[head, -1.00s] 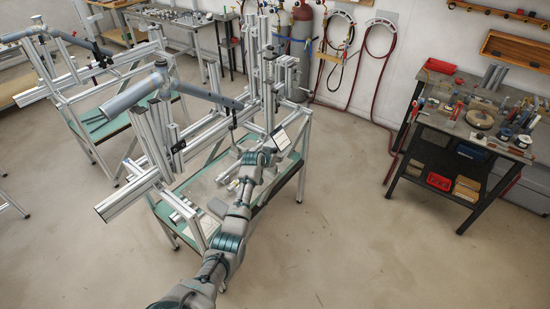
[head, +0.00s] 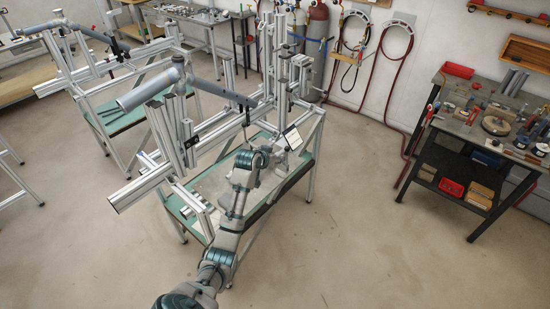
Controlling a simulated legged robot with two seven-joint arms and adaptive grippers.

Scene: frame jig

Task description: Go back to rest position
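One of my arms (head: 236,200), seemingly the left, comes up from the bottom edge, left of centre. It reaches over the front bench of the frame jig (head: 150,185), which is built of aluminium profiles. Its wrist (head: 250,160) is by the jig's right side, just left of a small white panel (head: 291,139). The gripper at its end is too small and mixed with the jig parts to make out, so I cannot tell whether it is open or holds anything. A grey tube frame (head: 150,90) lies across the jig. My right gripper is not in view.
A second jig (head: 85,75) stands behind at the left. A dark workbench (head: 440,160) with tools and red bins stands at the right. Gas cylinders (head: 317,40) and hoses (head: 398,70) are at the back wall. The floor (head: 360,220) between jig and workbench is clear.

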